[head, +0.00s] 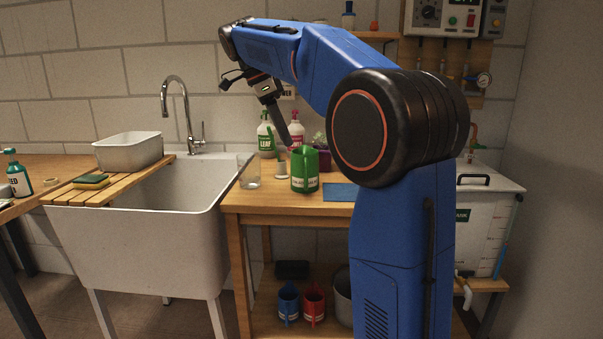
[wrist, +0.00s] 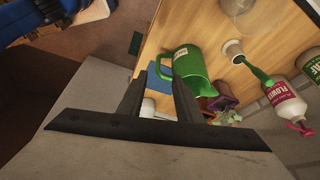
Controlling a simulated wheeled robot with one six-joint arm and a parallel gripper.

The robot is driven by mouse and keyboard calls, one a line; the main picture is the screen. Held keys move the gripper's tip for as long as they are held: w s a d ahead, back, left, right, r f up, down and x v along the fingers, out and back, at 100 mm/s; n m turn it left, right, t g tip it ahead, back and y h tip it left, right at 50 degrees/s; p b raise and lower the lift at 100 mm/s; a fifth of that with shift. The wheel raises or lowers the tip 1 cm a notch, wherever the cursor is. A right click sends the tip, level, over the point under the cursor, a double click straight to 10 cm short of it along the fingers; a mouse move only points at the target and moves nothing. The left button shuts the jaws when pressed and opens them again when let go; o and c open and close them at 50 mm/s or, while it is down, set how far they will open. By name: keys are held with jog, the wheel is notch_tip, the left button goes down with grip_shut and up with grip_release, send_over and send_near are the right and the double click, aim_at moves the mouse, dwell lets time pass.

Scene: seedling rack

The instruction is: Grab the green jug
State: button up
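The green jug (head: 305,172) stands upright on the wooden bench (head: 240,205), near its front edge, with a white label on its side. In the wrist view the green jug (wrist: 196,68) lies just beyond the fingertips, its handle side towards them. My gripper (head: 288,138) points down above and slightly left of the jug in the head view. In the wrist view my gripper (wrist: 157,84) has its two fingers apart with nothing held between them. The right finger overlaps part of the jug in the picture; I cannot tell whether they touch.
A green-labelled bottle (head: 265,135) and a pink-labelled bottle (head: 297,128) stand behind the jug. A white cup (head: 281,171) and clear beaker (head: 249,174) are left of it. A blue mat (head: 341,192) lies right. Blue (head: 289,304) and red (head: 314,305) jugs sit below.

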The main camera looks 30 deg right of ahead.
aim_at(305, 171)
jog(key=x, duration=1.4)
jog(key=shift+s+d+f, duration=0.1)
jog(key=shift+s, duration=0.1)
jog(key=shift+c, duration=0.6)
grip_shut()
